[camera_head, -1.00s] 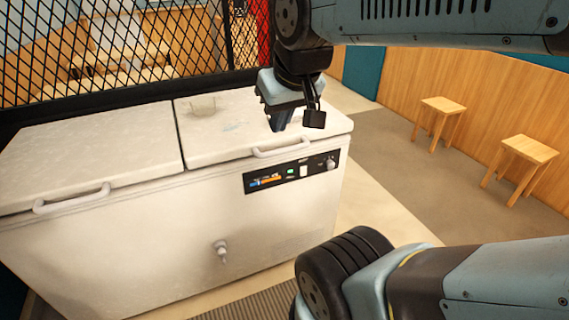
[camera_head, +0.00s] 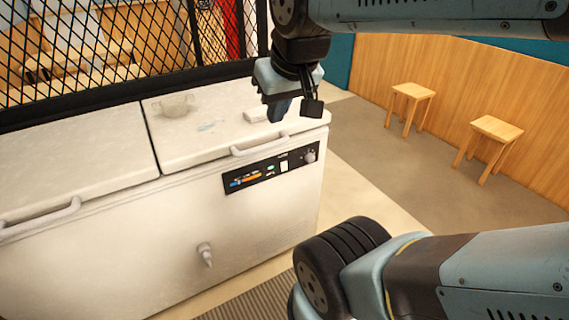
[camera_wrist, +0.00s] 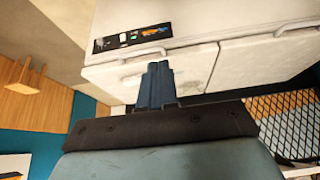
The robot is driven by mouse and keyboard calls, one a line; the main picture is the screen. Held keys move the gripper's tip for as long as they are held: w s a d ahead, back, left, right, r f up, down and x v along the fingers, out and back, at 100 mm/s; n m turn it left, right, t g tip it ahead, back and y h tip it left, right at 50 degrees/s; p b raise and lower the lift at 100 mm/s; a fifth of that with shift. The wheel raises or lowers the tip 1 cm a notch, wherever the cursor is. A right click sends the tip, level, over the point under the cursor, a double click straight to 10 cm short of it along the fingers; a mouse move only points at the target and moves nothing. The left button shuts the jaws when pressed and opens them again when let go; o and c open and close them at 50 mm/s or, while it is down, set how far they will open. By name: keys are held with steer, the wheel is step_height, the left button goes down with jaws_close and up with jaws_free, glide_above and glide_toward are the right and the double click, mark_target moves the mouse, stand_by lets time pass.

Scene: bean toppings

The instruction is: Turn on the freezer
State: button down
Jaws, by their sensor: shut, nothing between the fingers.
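The white chest freezer (camera_head: 120,250) fills the left half of the head view, with two lids and handles. Its black control panel (camera_head: 270,168) is on the upper right of the front face, with a small green light, a pale switch (camera_head: 284,166) and a round knob (camera_head: 310,156). The panel also shows in the wrist view (camera_wrist: 132,37), upside down. My gripper (camera_head: 278,112) is shut and empty, pointing down over the right end of the freezer, above the panel and apart from it. It also shows in the wrist view (camera_wrist: 156,70).
A small clear bowl-like item (camera_head: 175,105) and a white block (camera_head: 257,115) lie on the right lid. Black mesh (camera_head: 110,50) stands behind the freezer. Two wooden stools (camera_head: 410,92) (camera_head: 497,128) stand to the right. The floor between them and the freezer is free.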

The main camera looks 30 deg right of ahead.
steer(key=shift+d, duration=0.2)
steer(key=w+d+f+m+h, duration=0.1)
steer(key=w+d+f+m, duration=0.3)
steer(key=w+f, duration=0.45)
steer(key=w+d+f+m+h, duration=0.1)
steer(key=w+d+f+m, duration=0.1)
steer(key=w+d+f, duration=0.6)
steer(key=w+d+f+m+t, duration=0.1)
steer(key=w+d+f+m, duration=0.1)
steer(key=f, duration=0.5)
steer(key=w+d+f+m+t+y, duration=0.1)
steer(key=w+d+f+m, duration=0.1)
steer(key=d+f+m, duration=0.2)
steer(key=w+d+f+m+t+y, duration=0.1)
steer(key=d+f+m, duration=0.3)
steer(key=f, duration=0.8)
steer(key=shift+w+f+m, duration=0.2)
steer(key=shift+w+m, duration=0.6)
steer(key=shift+m, duration=0.1)
steer(key=shift+w, duration=0.1)
